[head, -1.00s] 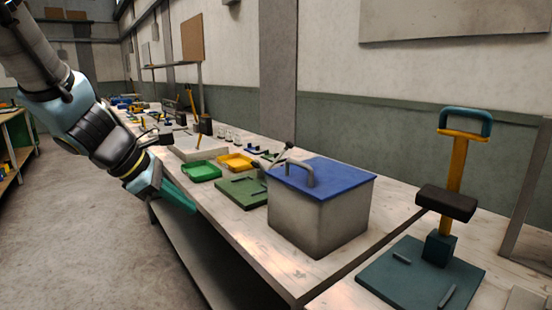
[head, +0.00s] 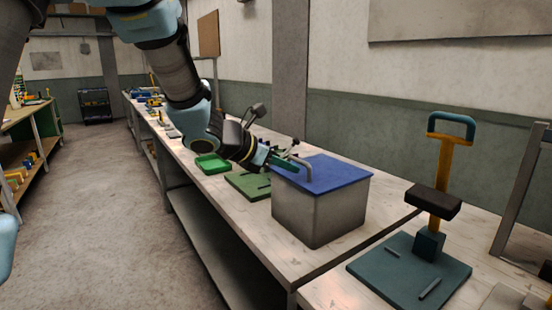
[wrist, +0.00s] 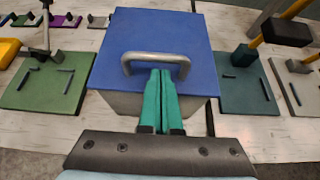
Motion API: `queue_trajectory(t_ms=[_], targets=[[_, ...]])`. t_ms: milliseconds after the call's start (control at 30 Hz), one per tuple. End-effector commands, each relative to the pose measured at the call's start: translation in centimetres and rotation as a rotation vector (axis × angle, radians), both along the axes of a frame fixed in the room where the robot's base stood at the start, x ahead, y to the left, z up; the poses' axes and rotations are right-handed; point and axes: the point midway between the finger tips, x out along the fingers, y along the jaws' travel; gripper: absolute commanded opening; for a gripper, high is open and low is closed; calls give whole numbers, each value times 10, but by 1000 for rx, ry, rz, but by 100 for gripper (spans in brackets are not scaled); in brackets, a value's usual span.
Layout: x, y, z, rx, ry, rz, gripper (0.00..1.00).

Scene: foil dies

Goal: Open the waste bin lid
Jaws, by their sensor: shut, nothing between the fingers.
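The waste bin (head: 318,212) is a grey box with a flat blue lid (head: 342,172), standing on the workbench. The lid lies closed on the box. A grey bar handle (head: 308,170) rises from the lid's left part. In the wrist view the handle (wrist: 156,57) spans the near part of the blue lid (wrist: 165,30). My gripper (wrist: 164,72) has green fingers that lie together with nothing between them. Their tips are at the handle's near side; I cannot tell if they touch it. In the head view my gripper (head: 284,166) is just left of the handle.
A green tray (head: 212,164) and a green plate (head: 247,186) lie left of the bin on the bench. To the right, a teal base (head: 408,272) carries an upright yellow post with a dark block (head: 434,202). The floor at the left is clear.

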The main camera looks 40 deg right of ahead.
Motion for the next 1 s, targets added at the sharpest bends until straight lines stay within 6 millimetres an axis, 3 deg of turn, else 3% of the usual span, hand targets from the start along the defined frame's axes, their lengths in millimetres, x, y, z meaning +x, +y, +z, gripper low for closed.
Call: queue_trajectory(t_ms=[200, 533, 1000], targets=[[0, -11, -6, 0, -1, 1, 0], [0, -11, -6, 0, -1, 0, 0], [0, -14, 10, -1, -1, 0, 0]])
